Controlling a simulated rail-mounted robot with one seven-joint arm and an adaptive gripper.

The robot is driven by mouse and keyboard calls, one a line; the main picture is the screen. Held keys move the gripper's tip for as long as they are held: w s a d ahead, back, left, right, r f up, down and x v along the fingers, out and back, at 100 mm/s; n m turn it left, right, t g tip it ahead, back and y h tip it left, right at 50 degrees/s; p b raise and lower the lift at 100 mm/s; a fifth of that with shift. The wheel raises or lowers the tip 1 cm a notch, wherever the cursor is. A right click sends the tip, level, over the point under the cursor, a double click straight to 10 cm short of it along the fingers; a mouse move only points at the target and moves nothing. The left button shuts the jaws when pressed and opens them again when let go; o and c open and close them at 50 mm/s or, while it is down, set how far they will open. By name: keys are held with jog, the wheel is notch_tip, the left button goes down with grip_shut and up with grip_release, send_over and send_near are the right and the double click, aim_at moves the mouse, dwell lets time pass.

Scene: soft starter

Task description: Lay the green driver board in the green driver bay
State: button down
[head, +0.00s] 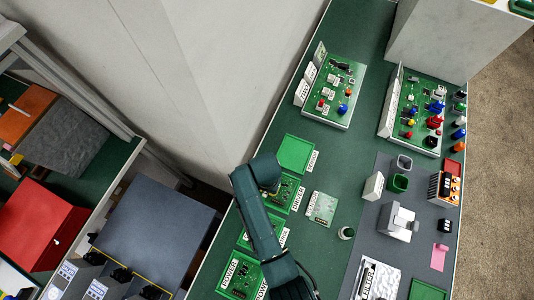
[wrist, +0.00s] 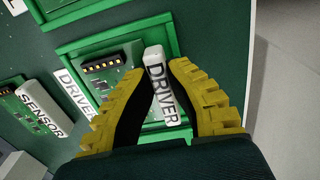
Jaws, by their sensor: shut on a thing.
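In the wrist view the green driver board (wrist: 118,77) carries a black connector with gold pins and a white handle block marked DRIVER (wrist: 158,70). My gripper (wrist: 164,76) has its yellow fingers shut on that handle block. The board lies within the outline of the green driver bay (wrist: 92,44), whose white DRIVER label is on its left. I cannot tell whether the board rests fully on the bay floor. The head view shows the board (head: 284,192) in the bay beside my arm; there my gripper is hidden.
A loose sensor board (head: 321,207) lies right of the driver bay; its SENSOR block shows in the wrist view (wrist: 41,108). An empty green bay (head: 295,153) is above, and a filled power bay (head: 241,276) is below. A small bottle (head: 346,233) stands nearby.

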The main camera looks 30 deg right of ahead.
jog(key=shift+f, duration=0.3)
jog(key=c, duration=1.1)
grip_release()
notch_tip(320, 180, up, 12)
jog(key=shift+r, duration=0.1)
